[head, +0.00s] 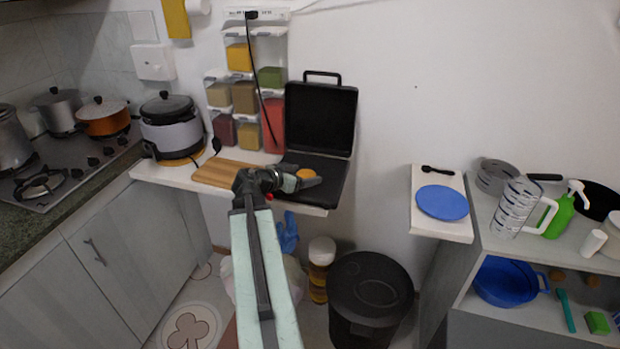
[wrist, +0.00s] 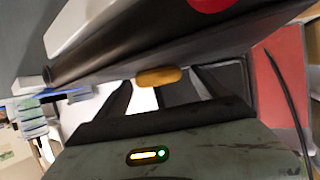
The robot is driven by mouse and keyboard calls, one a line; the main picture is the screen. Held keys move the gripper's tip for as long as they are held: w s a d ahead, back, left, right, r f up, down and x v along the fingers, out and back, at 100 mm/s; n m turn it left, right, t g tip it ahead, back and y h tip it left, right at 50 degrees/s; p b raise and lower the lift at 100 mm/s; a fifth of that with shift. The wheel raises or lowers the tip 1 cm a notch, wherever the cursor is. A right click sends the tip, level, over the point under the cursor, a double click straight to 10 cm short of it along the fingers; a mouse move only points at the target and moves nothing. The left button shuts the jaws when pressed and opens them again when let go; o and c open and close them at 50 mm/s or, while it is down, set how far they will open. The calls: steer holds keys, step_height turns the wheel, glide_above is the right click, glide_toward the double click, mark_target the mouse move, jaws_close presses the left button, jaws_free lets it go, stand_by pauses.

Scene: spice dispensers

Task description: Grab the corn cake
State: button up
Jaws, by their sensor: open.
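The corn cake is a small yellow-orange rounded piece (head: 306,174) on the black lower plate of the open grill (head: 327,190) in the head view. In the wrist view the corn cake (wrist: 158,77) shows ahead, between the two dark fingers and a little beyond their tips. My gripper (head: 314,183) is open and empty, just in front of the cake at the grill's front. In the wrist view the open fingers (wrist: 160,84) stand to either side of the cake. I cannot tell whether either finger touches it.
The grill's raised lid (head: 320,117) stands behind the plate. A wooden cutting board (head: 222,173) lies left of it, with a rice cooker (head: 170,128) farther left. Spice dispensers (head: 245,97) hang above. A blue plate (head: 442,203) sits on a separate shelf to the right.

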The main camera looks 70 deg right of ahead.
mark_target(303, 175)
steer(key=c, duration=1.6)
step_height(303, 175, up, 10)
steer(key=p, duration=1)
steer(key=shift+r, duration=0.1)
steer(key=shift+c, duration=0.3)
